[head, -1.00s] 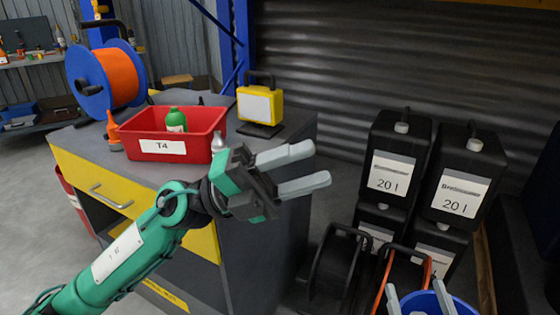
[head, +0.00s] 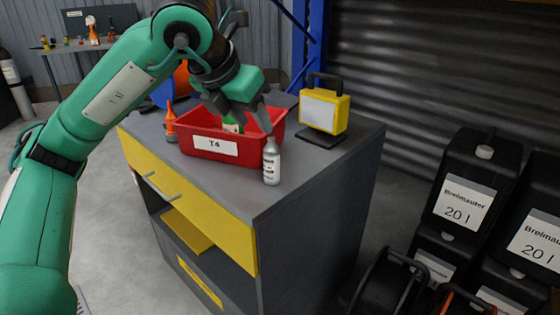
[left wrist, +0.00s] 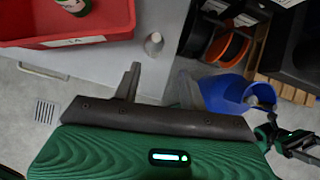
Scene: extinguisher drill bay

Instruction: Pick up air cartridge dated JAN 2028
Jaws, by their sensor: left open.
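A silver-grey bottle-shaped cartridge (head: 271,163) stands upright on the cabinet top, by the front right corner of the red T4 tray (head: 219,152). Its label is too small to read a date. A green cartridge (head: 231,126) is inside the tray, partly hidden by the tray wall and my gripper. My left gripper (head: 254,124) is open and empty, above the tray's right part and close to the silver cartridge. In the left wrist view the silver cartridge (left wrist: 153,43) lies beyond the gap between the fingers (left wrist: 158,86). My right gripper (left wrist: 298,145) shows small at the right edge there.
A yellow lamp (head: 325,108) stands on the cabinet (head: 330,170) right of the tray; an orange spray bottle (head: 170,123) stands left. The cabinet top in front of the lamp is clear. Black 20 l canisters (head: 468,190) stand on the right. A blue bucket (left wrist: 222,96) shows in the wrist view.

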